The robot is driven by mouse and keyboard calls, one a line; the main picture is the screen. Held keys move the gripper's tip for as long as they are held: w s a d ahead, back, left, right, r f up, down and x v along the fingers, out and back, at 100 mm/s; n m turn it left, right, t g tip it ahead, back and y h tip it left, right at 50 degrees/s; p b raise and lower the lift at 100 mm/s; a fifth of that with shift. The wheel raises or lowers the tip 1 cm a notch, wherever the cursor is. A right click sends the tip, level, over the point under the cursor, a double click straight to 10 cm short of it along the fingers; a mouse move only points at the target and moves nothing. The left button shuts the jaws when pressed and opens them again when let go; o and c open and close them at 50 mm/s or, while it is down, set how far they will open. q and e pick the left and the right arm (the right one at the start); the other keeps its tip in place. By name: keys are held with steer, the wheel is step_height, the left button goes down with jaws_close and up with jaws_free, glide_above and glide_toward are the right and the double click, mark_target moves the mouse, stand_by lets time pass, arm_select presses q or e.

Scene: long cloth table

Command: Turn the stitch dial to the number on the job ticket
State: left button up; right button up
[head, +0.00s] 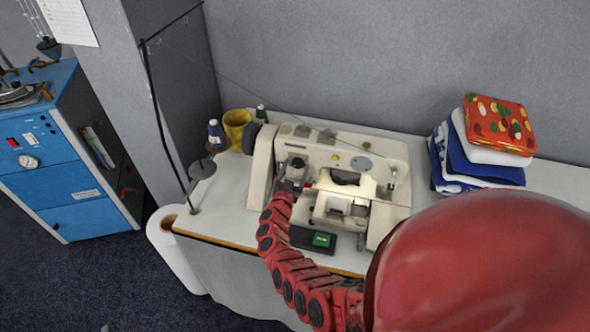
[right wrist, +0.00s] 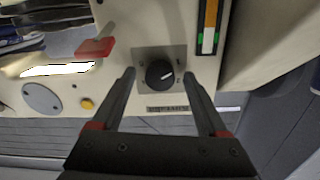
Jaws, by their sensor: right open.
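The stitch dial (right wrist: 160,73) is a round black knob with a white pointer mark, on a grey plate on the sewing machine (head: 345,150). In the right wrist view the mark points right and slightly up. I cannot read any numbers around it. My right gripper (right wrist: 159,76) is open, with one finger on each side of the dial and visible gaps between. My left gripper is out of view.
A black box with a green display (head: 321,240) sits at the table's front edge. A yellow cup (head: 236,128) and thread spools (head: 216,134) stand left of the machine. Folded cloths (head: 480,160) are stacked right. A red lever (right wrist: 95,47) is near my fingers.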

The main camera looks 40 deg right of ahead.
jaws_close()
steer(key=shift+f, duration=0.1)
stand_by(0.3)
steer(key=shift+f+m+b, duration=0.1)
steer(key=shift+m+b, duration=0.4)
steer(key=shift+m, duration=0.1)
steer(key=m+b, duration=0.3)
steer(key=m, duration=0.2)
steer(key=shift+f+b, duration=0.1)
steer(key=shift+b, duration=0.3)
steer(key=shift+m+b, duration=0.7)
steer(key=shift+m, duration=0.1)
steer(key=shift+a+r+m+b, duration=0.1)
steer(key=shift+r+m+b, duration=0.1)
steer(key=shift+m+b, duration=1.5)
steer(key=shift+r+m, duration=0.1)
steer(key=shift+m, duration=0.2)
